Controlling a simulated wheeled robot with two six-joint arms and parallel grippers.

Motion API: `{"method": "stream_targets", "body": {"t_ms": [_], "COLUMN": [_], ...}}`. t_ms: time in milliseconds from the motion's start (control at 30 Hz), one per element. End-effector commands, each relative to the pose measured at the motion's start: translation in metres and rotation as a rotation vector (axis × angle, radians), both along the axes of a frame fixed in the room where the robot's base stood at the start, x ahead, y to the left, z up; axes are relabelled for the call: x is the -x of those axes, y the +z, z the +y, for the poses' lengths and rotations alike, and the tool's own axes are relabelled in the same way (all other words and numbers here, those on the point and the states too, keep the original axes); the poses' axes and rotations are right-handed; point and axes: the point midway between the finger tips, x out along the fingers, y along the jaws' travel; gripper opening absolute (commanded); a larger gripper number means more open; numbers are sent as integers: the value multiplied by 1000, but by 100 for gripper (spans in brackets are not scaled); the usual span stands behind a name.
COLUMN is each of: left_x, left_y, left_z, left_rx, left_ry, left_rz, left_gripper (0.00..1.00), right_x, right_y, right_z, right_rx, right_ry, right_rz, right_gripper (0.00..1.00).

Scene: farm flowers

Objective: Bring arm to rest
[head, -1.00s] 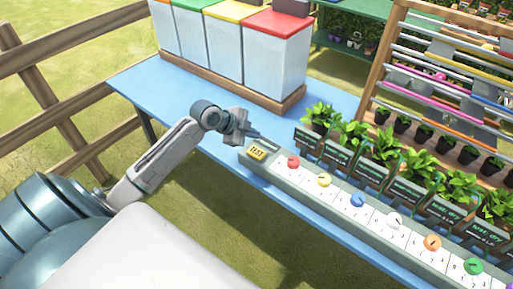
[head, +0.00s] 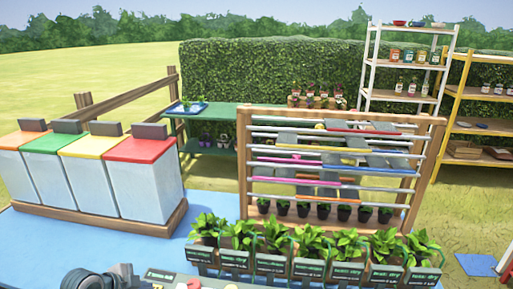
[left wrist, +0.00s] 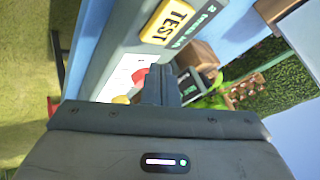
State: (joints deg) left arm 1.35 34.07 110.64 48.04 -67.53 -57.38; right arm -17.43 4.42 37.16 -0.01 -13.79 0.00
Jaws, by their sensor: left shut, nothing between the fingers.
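My left gripper (left wrist: 161,82) is shut and empty in the left wrist view, its fingers together beside the grey panel (left wrist: 120,38) with the yellow TEST button (left wrist: 167,21). In the head view only a piece of my left arm shows at the bottom left edge, close to the left end of the panel (head: 172,276). I cannot tell from these views whether the fingers touch the panel. My right gripper is in neither view.
Several plants in dark labelled planters (head: 320,268) stand behind the panel. White bins (head: 142,190) with coloured lids stand at the left of the blue table (head: 75,245). A wooden rack (head: 243,165) with metal rails stands behind the plants.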

Motion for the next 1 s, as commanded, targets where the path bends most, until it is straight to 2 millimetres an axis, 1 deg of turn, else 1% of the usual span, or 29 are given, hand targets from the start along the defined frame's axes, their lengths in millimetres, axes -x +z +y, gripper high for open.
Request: {"method": "stream_targets", "body": {"t_ms": [33, 67, 100, 167, 200, 300, 400, 600, 867, 1000], "left_x": [23, 38, 59, 93, 114, 154, 185, 232, 284, 275], "left_y": [-18, -27, -39, -53, -59, -66, -68, -64, -53, -81], "left_z": [-17, -26, -37, -52, -60, -70, -76, -80, -79, -75], "left_rx": [20, 29, 42, 59, 70, 90, 106, 129, 154, 147], "left_ry": [38, 72, 128, 226, 296, 449, 579, 794, 1054, 1065], "left_rz": [52, 84, 131, 198, 236, 304, 348, 404, 449, 457], "left_gripper": [0, 0, 0, 0, 0, 0, 0, 0, 0, 0], "right_x": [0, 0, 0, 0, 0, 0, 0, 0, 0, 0], "right_y": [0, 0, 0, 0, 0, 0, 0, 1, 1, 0], "right_z": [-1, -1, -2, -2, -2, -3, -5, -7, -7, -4], "right_rx": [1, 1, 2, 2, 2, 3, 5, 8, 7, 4], "right_ry": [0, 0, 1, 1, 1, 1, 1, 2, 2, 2], "right_rz": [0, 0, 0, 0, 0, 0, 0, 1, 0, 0], "right_gripper": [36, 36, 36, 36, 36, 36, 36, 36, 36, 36]}}
